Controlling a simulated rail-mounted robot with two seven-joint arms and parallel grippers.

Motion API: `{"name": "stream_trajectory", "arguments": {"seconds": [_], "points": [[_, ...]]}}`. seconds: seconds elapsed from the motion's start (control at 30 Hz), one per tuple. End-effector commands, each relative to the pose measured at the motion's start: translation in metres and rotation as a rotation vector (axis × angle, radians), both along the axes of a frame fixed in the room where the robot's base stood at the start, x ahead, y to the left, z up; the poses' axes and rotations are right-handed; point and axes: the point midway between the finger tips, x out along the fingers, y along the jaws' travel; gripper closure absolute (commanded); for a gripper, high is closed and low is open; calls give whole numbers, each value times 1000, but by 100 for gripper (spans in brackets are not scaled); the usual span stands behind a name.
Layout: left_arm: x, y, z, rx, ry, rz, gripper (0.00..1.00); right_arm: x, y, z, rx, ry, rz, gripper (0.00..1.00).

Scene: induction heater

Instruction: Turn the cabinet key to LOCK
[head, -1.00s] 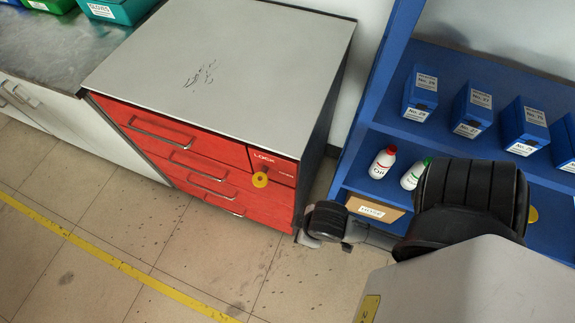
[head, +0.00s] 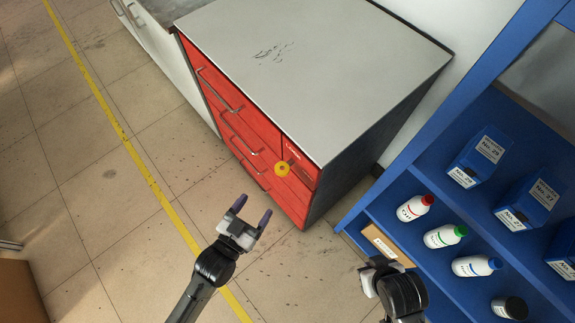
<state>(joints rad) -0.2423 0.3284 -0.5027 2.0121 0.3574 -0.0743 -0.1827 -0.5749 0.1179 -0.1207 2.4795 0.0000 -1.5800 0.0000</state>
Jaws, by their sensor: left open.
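The red drawer cabinet (head: 262,152) with a grey top stands in the upper middle of the head view. Its yellow round key (head: 282,169) sits on the front near the upper right corner, below the small white LOCK lettering, which is too small to read clearly now. My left gripper (head: 252,211) is open and empty, with its two dark fingers pointing up toward the cabinet. It is in front of the cabinet, below and left of the key, and apart from it. My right gripper (head: 372,280) is at the lower right, partly hidden by its own wrist; its fingers do not show clearly.
A blue shelf (head: 421,160) stands right of the cabinet, with blue boxes (head: 480,157) and several bottles (head: 446,236) on it. My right arm is close to its lower edge. The tiled floor left of the cabinet is clear, with a yellow line (head: 110,119).

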Motion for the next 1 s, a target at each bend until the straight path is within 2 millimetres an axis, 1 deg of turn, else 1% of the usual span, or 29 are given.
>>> {"name": "stream_trajectory", "arguments": {"seconds": [0.17, 0.5, 0.7, 0.9, 1.0], "points": [[15, -9, 1, 5, -18, 3, 30, -1, -1, -4, -3, 2, 2, 100], [66, -45, 0, 6, -16, 1, 30, -2, -2, -16, -5, 5, 4, 100], [91, -62, 1, 7, -15, 1, 30, -2, -2, -21, -5, 5, 3, 100], [107, -73, 1, 7, -14, 1, 30, -2, -1, -24, -4, 6, 2, 100], [111, -75, 1, 8, -14, 1, 30, -2, -1, -25, -2, 6, 0, 100]]}}
